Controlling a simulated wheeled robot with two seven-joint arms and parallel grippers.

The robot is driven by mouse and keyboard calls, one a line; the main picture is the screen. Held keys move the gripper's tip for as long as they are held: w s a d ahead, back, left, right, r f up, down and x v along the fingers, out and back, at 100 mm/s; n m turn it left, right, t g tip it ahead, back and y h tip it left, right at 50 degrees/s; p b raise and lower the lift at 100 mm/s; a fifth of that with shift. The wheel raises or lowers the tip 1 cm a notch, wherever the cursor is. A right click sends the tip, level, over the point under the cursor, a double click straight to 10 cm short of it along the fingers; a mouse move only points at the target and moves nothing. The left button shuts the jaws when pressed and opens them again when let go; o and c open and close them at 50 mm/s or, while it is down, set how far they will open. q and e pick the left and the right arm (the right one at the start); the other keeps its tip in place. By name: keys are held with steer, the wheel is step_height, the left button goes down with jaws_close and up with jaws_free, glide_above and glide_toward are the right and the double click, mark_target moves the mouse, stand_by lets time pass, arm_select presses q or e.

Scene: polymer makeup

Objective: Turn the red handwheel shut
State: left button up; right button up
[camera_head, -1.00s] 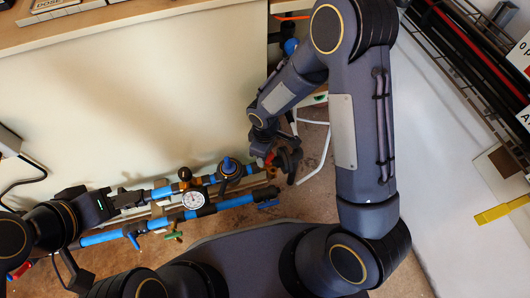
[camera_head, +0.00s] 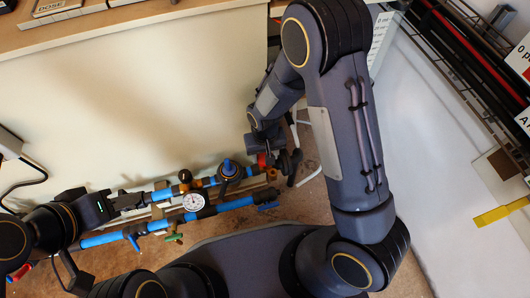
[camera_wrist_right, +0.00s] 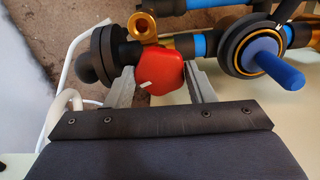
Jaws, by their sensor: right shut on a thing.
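The red handwheel (camera_wrist_right: 162,72) sits between the two grey fingers of my right gripper (camera_wrist_right: 160,80) in the right wrist view. The gripper is shut on it. A short white mark shows on the handwheel's lower left part. In the head view a little of the red handwheel (camera_head: 262,160) shows below my right gripper, at the right end of the pipework. My left gripper (camera_head: 132,201) is at the left end of the upper blue pipe (camera_head: 162,194). Its fingers are too dark and small to tell whether they are open.
A round gauge (camera_head: 193,201) and a blue-capped valve (camera_head: 229,168) sit on the pipework left of the handwheel. A black rounded fitting (camera_wrist_right: 92,67) lies close beside my right gripper's left finger. A cream panel (camera_head: 130,100) stands behind the pipes. A rack (camera_head: 470,60) is at upper right.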

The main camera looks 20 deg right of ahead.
steer(key=shift+m+p, duration=0.55)
steer(key=shift+m, duration=1.35)
steer(key=o, duration=1)
steer(key=shift+c, duration=0.2)
step_height(320, 180, up, 8)
steer(key=p, duration=0.3)
steer(key=shift+f, duration=0.1)
steer(key=shift+s, duration=0.1)
